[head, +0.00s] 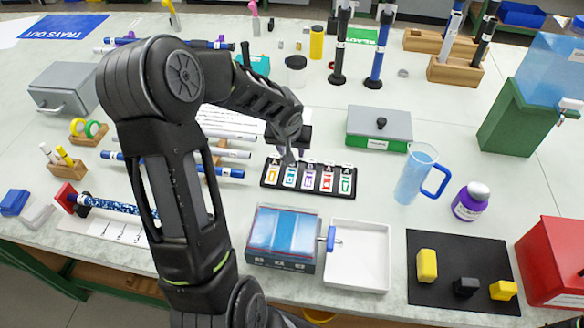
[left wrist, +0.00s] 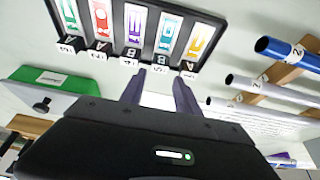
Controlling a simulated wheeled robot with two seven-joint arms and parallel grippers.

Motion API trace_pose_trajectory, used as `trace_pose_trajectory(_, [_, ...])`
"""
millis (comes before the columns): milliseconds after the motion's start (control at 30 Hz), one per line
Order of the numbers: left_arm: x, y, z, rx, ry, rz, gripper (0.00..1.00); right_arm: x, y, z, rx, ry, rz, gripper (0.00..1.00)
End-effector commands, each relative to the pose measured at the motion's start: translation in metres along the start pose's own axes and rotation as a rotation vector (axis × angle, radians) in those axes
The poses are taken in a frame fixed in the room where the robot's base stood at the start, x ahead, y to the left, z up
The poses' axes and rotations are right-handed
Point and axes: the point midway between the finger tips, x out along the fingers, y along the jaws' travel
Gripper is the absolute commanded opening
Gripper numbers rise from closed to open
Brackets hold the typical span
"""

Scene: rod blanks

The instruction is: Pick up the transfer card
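A black rack (head: 308,193) lies on the table and holds several upright-looking cards with coloured frames: orange, teal, purple, red and green. It also shows at the top of the left wrist view (left wrist: 128,60), where white letter tags sit along its near edge. I cannot tell which one is the transfer card. My left gripper (head: 287,157) is just behind the rack in the head view. In the left wrist view its two fingers (left wrist: 160,80) are apart with nothing between them, their tips near the tags of the teal and purple cards. My right gripper is not in view.
A grey-lidded green box (head: 379,127) stands right of the rack. A blue-topped box (head: 283,237) and a white tray (head: 357,256) stand in front. A jug (head: 417,174) and purple bottle (head: 470,201) stand further right. Rods (head: 228,154) lie left.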

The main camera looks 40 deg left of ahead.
Motion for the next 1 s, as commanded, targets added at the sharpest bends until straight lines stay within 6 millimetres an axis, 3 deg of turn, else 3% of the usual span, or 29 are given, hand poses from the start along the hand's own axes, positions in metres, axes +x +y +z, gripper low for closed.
trace_pose_trajectory(300, [0.003,0.0,0.001,0.0,-0.001,0.0,0.38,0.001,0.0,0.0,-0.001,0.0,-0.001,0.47])
trace_pose_trajectory(700, [0.052,0.002,0.005,-0.001,-0.001,-0.001,0.38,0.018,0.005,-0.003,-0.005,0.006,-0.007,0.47])
trace_pose_trajectory(1000, [0.052,0.002,0.004,0.0,0.0,-0.001,0.38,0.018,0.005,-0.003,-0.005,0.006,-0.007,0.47])
